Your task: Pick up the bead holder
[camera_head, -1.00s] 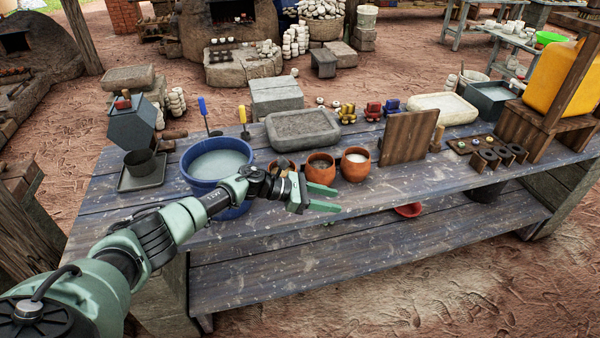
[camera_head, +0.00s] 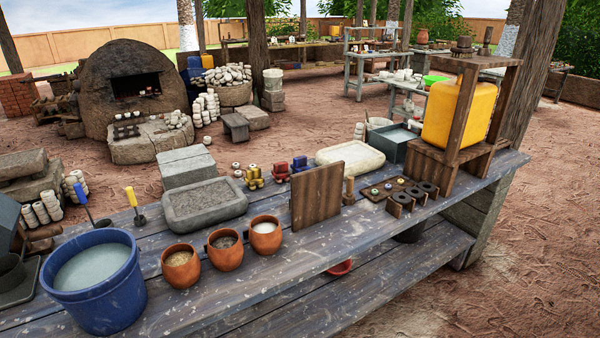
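A low dark wooden tray with small coloured beads on it (camera_head: 378,191) lies on the table at the right, near the yellow container; it may be the bead holder. A small wooden rack with several dark round pieces (camera_head: 414,195) stands just in front of it, and I cannot tell for sure which of the two is the bead holder. Neither of my grippers is in view.
An upright wooden board (camera_head: 318,194) stands left of the tray. Three clay pots (camera_head: 226,256), a blue bucket (camera_head: 98,291) and a stone basin (camera_head: 204,203) stand further left. A yellow container (camera_head: 458,116) sits on a wooden stand behind. The table's front strip is clear.

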